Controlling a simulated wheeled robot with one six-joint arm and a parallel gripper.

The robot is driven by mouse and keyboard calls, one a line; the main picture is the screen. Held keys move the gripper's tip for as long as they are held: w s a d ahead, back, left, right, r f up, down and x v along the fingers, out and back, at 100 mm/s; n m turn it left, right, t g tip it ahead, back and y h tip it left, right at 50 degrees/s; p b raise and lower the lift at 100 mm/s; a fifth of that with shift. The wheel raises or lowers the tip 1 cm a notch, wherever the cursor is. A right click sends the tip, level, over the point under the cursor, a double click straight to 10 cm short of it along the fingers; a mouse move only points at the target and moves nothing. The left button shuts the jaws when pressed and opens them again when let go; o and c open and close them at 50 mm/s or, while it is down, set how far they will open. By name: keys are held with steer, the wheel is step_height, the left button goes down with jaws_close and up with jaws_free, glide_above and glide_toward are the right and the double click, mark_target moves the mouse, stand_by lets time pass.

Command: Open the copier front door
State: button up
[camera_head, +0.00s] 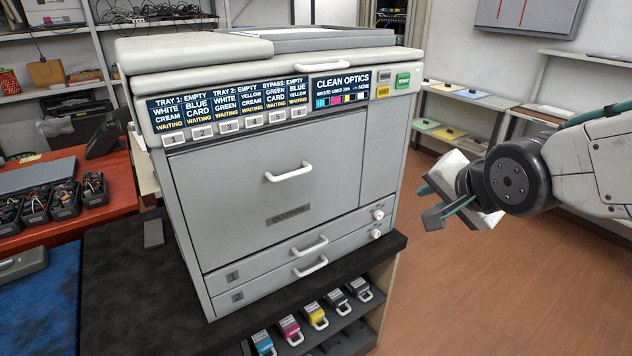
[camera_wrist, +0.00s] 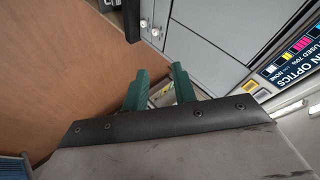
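The copier (camera_head: 260,150) is a large grey and white machine on a dark stand. Its front door (camera_head: 235,185) is a wide grey panel that sits flush and closed. A white bar handle (camera_head: 289,173) is on the door's upper middle. My gripper (camera_head: 430,203) is in the air to the right of the copier, apart from the door and handle. In the wrist view its two green fingers (camera_wrist: 161,85) stand apart with nothing visible held between them. Part of the copier's grey front (camera_wrist: 205,45) shows tilted beyond them.
Two drawers (camera_head: 310,245) with white handles lie below the door, with two knobs (camera_head: 377,215) at right. Several toner cartridges (camera_head: 317,316) sit on the shelf beneath. A red table (camera_head: 110,190) stands at left. The wooden floor (camera_head: 480,290) at right is clear.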

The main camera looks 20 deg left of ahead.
steer(key=w+a+m+y, duration=0.1)
steer(key=a+y, duration=0.3)
steer(key=a, duration=0.9)
steer(key=m+y, duration=0.1)
steer(key=y, duration=0.2)
glide_toward(294, 173)
steer(key=f, duration=0.1)
steer(key=shift+m+t, duration=0.3)
steer(key=shift+t, duration=0.1)
steer(key=x, duration=0.8)
steer(key=shift+s+a, duration=0.1)
steer(key=shift+a, duration=0.15)
steer(key=shift+x, duration=0.8)
steer(key=shift+r, duration=0.2)
